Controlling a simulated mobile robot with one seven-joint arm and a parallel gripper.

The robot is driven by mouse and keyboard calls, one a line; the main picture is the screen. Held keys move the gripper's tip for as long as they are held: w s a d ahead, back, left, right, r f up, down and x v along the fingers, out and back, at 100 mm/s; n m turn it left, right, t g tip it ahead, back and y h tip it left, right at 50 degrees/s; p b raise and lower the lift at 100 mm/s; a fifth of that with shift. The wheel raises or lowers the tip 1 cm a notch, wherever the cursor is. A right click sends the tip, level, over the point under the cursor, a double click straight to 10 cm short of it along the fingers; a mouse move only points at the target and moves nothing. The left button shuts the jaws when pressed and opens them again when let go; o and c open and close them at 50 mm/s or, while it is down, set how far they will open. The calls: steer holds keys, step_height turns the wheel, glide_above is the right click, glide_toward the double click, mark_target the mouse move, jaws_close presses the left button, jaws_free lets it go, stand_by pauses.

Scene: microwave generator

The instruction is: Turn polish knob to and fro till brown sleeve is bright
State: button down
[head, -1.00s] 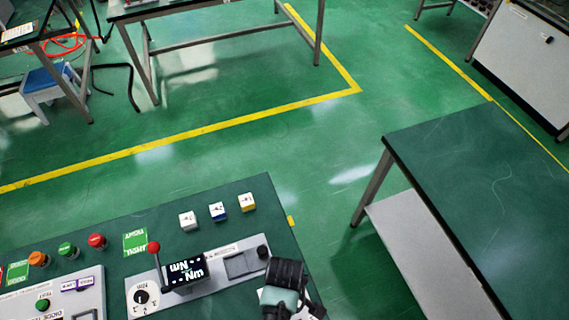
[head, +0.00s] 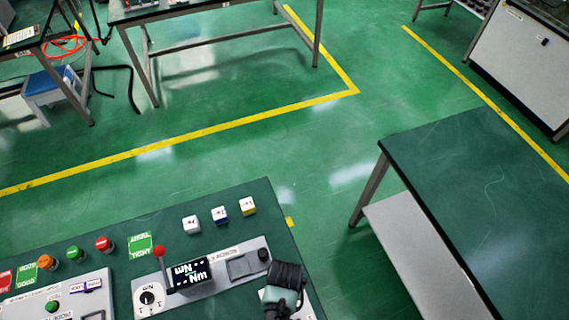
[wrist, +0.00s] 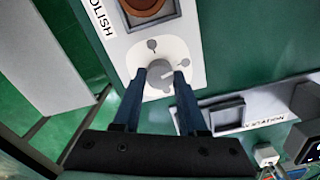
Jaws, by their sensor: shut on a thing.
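In the wrist view, the grey polish knob (wrist: 160,68) stands on a pale round dial plate on a white panel. My gripper (wrist: 160,76) has its two blue fingers on either side of the knob and is shut on it. The brown sleeve (wrist: 147,6) sits in a square holder at the top edge, beside the printed word ending in "OLISH", and is partly cut off. It looks reddish brown. In the head view, my gripper (head: 284,285) is at the bottom, over the table's right side; knob and sleeve are hidden there.
A grey panel with a red-tipped lever (head: 160,252), a lit display (head: 189,274) and a dial (head: 148,298) lies left of my gripper. Several small cubes (head: 220,214) stand behind it. Another green table (head: 470,180) stands to the right, with open floor between.

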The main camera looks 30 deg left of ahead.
steer(key=shift+m, duration=1.1)
steer(key=shift+c, duration=2.2)
jaws_free()
step_height(320, 180, up, 13)
